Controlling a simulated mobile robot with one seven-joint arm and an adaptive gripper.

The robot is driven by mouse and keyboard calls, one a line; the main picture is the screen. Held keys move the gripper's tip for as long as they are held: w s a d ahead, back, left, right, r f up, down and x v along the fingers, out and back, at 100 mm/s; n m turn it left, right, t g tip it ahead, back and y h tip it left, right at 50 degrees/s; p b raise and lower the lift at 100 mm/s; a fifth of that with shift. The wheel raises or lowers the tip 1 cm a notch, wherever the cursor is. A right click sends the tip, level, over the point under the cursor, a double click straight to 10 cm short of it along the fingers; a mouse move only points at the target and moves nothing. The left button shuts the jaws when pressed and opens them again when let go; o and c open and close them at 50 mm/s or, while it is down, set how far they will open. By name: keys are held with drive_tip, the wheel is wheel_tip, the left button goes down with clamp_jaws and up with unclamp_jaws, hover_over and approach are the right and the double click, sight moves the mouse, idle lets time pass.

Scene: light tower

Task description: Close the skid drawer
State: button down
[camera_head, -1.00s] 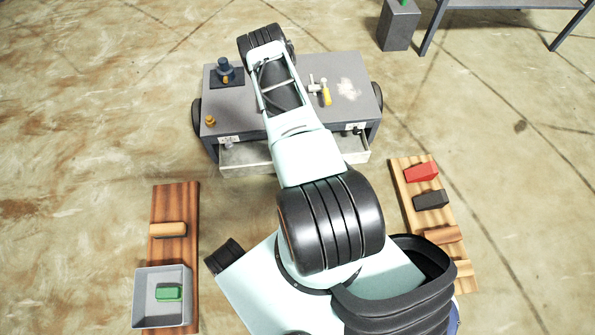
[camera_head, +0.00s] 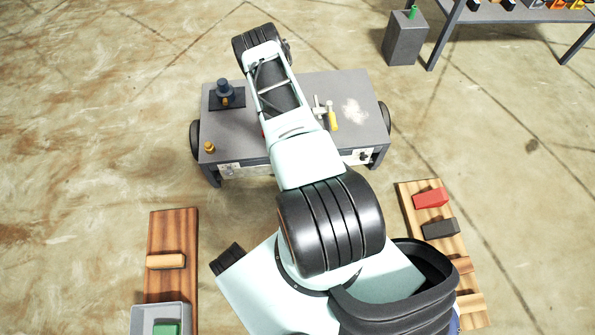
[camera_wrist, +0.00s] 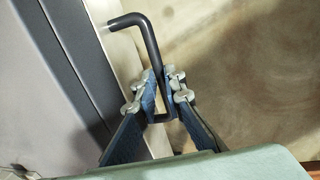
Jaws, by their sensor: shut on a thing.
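The grey skid (camera_head: 236,137) stands ahead of me, with its front towards me. In the head view no drawer sticks out from its front; my arm covers the middle of that front. In the wrist view the drawer (camera_wrist: 122,60) shows as a narrow pale strip along the skid's dark edge. Its dark bent handle (camera_wrist: 150,42) stands out from that strip. My gripper (camera_wrist: 160,84) is shut on the handle, its fingers on either side of the bar. In the head view my gripper is hidden behind my arm.
A wooden board (camera_head: 172,232) with a grey bin (camera_head: 143,312) lies at the lower left. Another board (camera_head: 408,195) with red and black blocks lies at the right. A grey pedestal (camera_head: 402,45) and a table (camera_head: 447,30) stand at the back right. Floor around the skid is clear.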

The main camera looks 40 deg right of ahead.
drive_tip(key=shift+w+d, duration=0.15)
drive_tip(key=shift+w, duration=0.2)
drive_tip(key=c, duration=2)
unclamp_jaws()
drive_tip(key=shift+s+r, duration=0.1)
drive_tip(key=shift+r, duration=0.05)
drive_tip(key=r, duration=0.3)
drive_tip(key=s+a+r, duration=0.1)
drive_tip(key=r, duration=0.3)
drive_tip(key=s+r, duration=0.1)
drive_tip(key=r, duration=0.3)
drive_tip(key=shift+a+r, duration=0.15)
drive_tip(key=shift+r, duration=0.1)
drive_tip(key=shift+w, duration=0.1)
